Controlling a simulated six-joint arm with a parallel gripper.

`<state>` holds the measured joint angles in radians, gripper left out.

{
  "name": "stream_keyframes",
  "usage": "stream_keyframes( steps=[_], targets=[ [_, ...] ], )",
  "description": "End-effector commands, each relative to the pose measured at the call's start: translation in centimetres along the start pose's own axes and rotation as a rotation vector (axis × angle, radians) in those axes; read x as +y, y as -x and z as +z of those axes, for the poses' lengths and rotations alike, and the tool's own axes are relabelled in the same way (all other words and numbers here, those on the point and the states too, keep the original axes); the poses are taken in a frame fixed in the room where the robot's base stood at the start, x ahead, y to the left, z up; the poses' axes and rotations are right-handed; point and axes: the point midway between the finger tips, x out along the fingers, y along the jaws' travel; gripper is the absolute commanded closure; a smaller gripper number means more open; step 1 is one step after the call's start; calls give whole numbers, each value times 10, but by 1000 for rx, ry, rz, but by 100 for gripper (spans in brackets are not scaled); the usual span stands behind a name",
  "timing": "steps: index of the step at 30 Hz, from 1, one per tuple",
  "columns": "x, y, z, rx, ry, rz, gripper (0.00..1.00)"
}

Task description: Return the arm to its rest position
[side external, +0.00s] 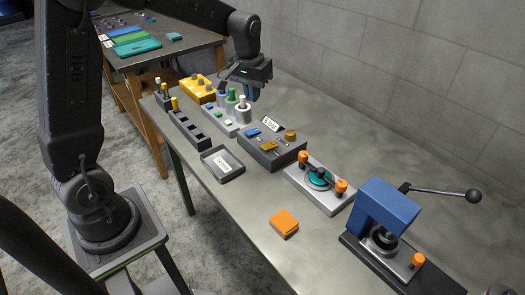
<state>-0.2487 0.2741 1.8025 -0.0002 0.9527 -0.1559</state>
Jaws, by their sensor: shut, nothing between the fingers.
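My gripper (252,93) points down in the side external view, above the far part of the workbench. It is shut and holds nothing. I cannot tell how much height there is between the fingertips and these parts. My arm reaches in from the left across the top of the view.
On the workbench (240,200) stand a yellow block (197,88), a black slotted rack (190,130), a grey tray (222,164), a dark parts box (272,147), a fixture with orange knobs (320,183), an orange block (285,222) and a blue lever press (387,215).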

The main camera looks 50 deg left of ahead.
Motion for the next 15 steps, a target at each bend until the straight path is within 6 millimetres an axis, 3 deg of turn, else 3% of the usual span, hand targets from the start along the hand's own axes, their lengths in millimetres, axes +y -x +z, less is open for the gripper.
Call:
stream_keyframes(
  steps=[1, 6, 10, 15],
  targets=[
    [6, 20, 16, 33, -31, 8, 100],
    [18, 64, 72, 121, -127, 30, 100],
    [21, 87, 118, 188, -200, 48, 100],
    [20, 102, 176, 275, -291, 74, 100]
  ],
)
